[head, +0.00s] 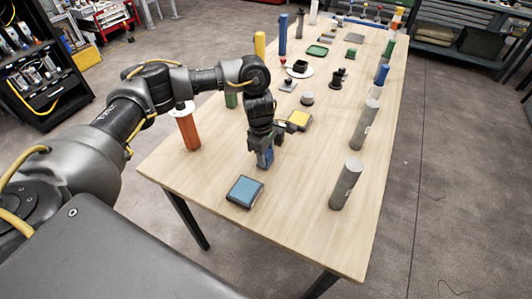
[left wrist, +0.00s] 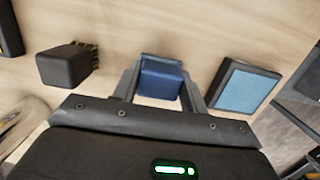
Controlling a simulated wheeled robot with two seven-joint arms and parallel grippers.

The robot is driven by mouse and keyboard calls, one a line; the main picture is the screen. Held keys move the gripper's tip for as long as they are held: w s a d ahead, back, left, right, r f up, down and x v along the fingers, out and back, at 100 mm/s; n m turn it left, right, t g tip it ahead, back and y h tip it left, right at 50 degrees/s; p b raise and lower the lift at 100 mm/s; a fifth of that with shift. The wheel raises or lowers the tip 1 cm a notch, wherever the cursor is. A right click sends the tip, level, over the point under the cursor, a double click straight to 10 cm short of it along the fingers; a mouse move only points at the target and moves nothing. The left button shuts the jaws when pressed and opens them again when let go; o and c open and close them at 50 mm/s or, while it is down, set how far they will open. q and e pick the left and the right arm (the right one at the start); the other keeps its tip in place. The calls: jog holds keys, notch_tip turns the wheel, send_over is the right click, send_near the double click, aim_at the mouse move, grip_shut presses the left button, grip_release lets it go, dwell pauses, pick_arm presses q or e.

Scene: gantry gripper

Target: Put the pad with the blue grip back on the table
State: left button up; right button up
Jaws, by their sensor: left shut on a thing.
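My left gripper (head: 264,160) is shut on the blue grip (head: 266,156) of the pad, over the near part of the table (head: 210,168). In the left wrist view the dark blue grip (left wrist: 162,78) sits between the two fingers. The pad part below the grip is hidden, and I cannot tell whether it touches the table. My right gripper is not in view.
A flat block with a blue top (head: 245,191) lies just in front of my left gripper; a yellow-topped one (head: 299,120) lies behind. In the left wrist view a dark block with bristles (left wrist: 68,65) is close by. Grey cylinders (head: 346,185) line the right side. An orange block (head: 188,128) stands left.

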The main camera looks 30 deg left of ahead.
pick_arm(q)
jog(key=shift+f, duration=0.2)
jog(key=o, duration=1.1)
jog(key=shift+o, duration=0.2)
jog(key=shift+r, duration=0.15)
jog(key=shift+r, duration=0.25)
notch_tip(320, 180, up, 12)
jog(key=a+b, duration=0.1)
jog(key=shift+a+f, duration=0.2)
jog(key=shift+a, duration=0.05)
jog(key=shift+f, duration=0.1)
